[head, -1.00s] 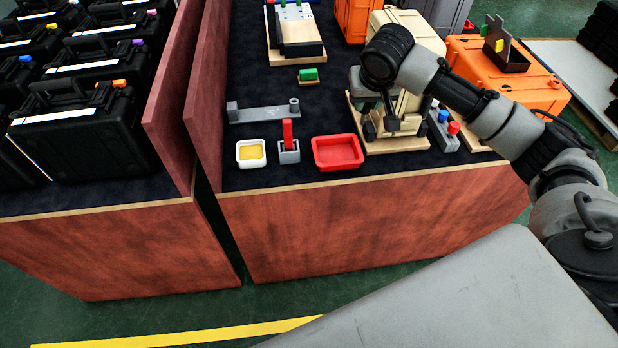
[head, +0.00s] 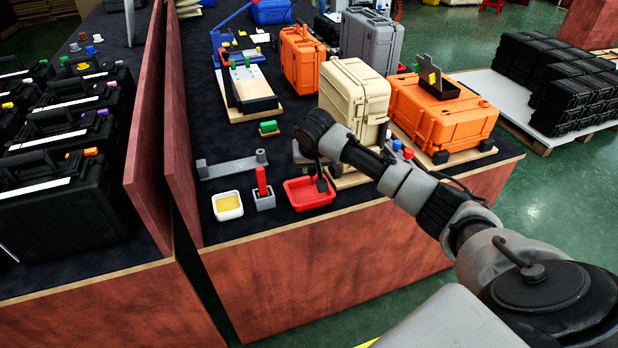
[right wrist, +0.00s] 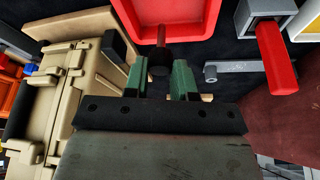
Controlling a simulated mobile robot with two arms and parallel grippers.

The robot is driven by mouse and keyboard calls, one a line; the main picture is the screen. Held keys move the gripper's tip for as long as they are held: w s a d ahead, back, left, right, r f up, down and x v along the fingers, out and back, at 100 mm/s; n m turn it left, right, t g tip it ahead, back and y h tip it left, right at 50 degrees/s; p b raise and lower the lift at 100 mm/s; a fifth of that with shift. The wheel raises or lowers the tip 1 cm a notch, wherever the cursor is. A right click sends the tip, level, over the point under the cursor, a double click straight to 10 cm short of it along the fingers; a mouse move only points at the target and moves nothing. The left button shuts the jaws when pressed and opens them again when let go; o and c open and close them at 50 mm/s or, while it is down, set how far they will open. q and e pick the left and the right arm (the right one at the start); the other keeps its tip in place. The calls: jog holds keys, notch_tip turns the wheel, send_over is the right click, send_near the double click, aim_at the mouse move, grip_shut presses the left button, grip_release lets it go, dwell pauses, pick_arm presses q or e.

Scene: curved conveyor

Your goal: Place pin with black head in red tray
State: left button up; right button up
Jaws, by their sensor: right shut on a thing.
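The red tray (head: 300,200) sits near the table's front edge in the head view, with its right part behind my right gripper (head: 322,178). The right wrist view shows the tray's red wall (right wrist: 128,22) at the top. There, my right gripper (right wrist: 158,68) has its green fingers on either side of the pin with black head (right wrist: 159,70). It is shut on the pin, whose narrow shaft reaches up over the tray's edge. I cannot tell whether the pin touches the tray. My left gripper is not in view.
A grey holder with a red upright part (head: 262,185) and a white tray with yellow contents (head: 228,205) stand left of the red tray. A beige case (head: 352,100) stands close behind it. An orange case (head: 440,115) is at the right.

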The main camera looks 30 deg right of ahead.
aim_at(309, 175)
jog(key=shift+w+a+f, duration=0.25)
jog(key=shift+f, duration=2)
jog(key=o, duration=0.9)
jog(key=shift+f, duration=0.15)
